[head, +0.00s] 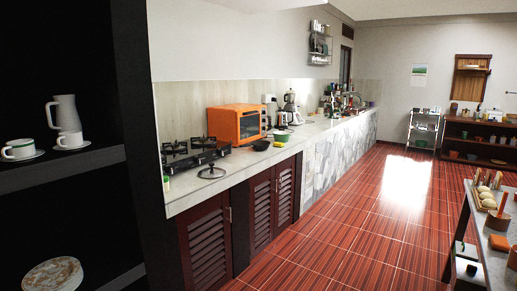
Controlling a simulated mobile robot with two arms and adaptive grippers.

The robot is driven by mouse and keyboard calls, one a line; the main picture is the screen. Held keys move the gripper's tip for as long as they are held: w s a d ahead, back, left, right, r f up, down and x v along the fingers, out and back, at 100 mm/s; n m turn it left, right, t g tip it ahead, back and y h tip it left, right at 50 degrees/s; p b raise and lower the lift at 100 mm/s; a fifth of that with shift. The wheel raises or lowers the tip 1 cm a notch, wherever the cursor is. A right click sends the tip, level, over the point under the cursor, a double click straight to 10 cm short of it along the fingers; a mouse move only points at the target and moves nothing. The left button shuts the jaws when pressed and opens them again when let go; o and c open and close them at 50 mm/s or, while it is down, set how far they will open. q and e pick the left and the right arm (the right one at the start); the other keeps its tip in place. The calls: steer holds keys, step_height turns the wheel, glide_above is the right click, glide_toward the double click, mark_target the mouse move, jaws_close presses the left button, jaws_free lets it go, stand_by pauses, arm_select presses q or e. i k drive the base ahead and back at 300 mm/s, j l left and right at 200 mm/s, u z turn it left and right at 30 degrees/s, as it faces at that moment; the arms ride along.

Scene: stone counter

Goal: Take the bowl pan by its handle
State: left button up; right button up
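A small dark bowl-shaped pan (261,145) sits on the stone counter, right of the orange oven's front corner. It is small in the picture, and I cannot make out its handle clearly. A green pot (281,137) stands just right of it. Neither of my grippers shows in the head view, so I cannot see whether they are open or shut.
The stone counter (190,195) runs back along the wall with a black gas stove (190,153), an orange oven (238,125) and a black ring-shaped object (211,172). A dark shelf (75,165) stands close at left. A cluttered table (500,265) is at right. The red floor (345,225) between is clear.

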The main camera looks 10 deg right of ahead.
mark_target(254, 147)
steer(key=i+l, duration=0.1)
steer(key=i, duration=0.3)
steer(key=i+l+u, duration=0.15)
steer(key=i, duration=0.25)
steer(key=i+l, duration=0.1)
steer(key=i, duration=0.35)
steer(key=j+u, duration=0.05)
